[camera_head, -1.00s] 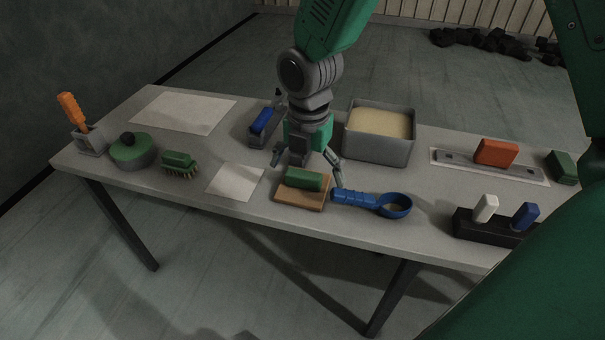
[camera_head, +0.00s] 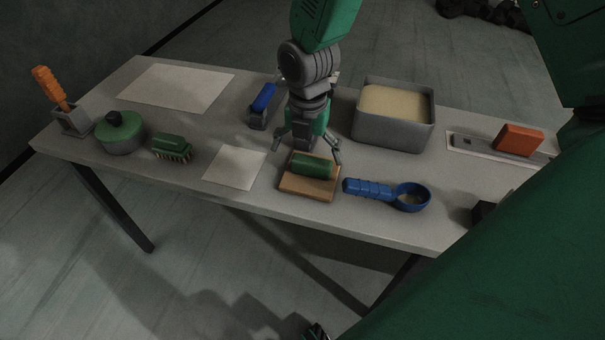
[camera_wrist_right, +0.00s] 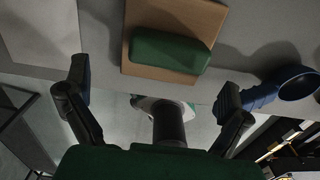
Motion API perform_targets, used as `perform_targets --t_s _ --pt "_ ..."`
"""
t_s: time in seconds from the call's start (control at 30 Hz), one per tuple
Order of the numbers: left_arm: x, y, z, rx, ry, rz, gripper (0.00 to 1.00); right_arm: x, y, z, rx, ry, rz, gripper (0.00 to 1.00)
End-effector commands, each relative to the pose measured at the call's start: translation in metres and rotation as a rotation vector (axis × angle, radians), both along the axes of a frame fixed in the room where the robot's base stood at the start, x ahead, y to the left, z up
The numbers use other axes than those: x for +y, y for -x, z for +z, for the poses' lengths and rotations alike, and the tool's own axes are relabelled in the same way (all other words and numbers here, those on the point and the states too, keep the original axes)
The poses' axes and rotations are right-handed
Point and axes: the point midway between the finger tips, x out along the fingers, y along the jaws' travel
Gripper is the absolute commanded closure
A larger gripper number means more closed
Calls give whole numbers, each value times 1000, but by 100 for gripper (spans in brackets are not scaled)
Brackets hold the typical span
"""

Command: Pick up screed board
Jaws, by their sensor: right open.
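The board with a green grip, which I take as the screed board, is a flat tan board (camera_head: 300,188) with a green block-like handle (camera_head: 313,166) on top. It lies on the table near the front edge. The wrist view shows its tan base (camera_wrist_right: 180,14) and green handle (camera_wrist_right: 168,51), at the top between the fingers. My right gripper (camera_head: 307,155) points down just behind and over the handle, with its fingers spread and nothing between them. In the wrist view its fingers (camera_wrist_right: 155,82) stand wide on both sides of the handle, apart from it.
A blue scoop (camera_head: 372,190) lies close right of the board. A grey bin of pale powder (camera_head: 394,140) stands behind right. A blue-handled tool (camera_head: 263,98) is behind left. A white sheet (camera_head: 234,168) and a green brush (camera_head: 172,148) lie left. An orange block (camera_head: 517,140) sits far right.

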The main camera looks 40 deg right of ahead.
Motion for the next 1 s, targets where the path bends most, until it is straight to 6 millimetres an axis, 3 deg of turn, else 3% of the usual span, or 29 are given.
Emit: perform_targets --t_s 0.13,0.33,0.67,0.7,0.83,0.87,1.0 --pt "-1 0 -4 -1 1 -2 23 -4 0 -16 2 -6 -4 0" --pt "-2 0 -11 -1 2 -3 23 6 -1 -44 3 3 -3 0" --pt "-1 0 -12 -1 1 -1 23 8 -1 -52 0 7 -2 0" --pt "-1 0 -12 -1 1 -1 23 7 -1 -52 0 4 -2 4" --pt "-1 0 -12 -1 1 -2 23 2 -1 -54 1 -2 -2 49" --pt "-1 0 -12 -1 1 -2 23 1 -1 -54 0 -4 -3 55" --pt "-1 0 -12 -1 1 -3 23 -1 -1 -55 2 -2 -6 54"
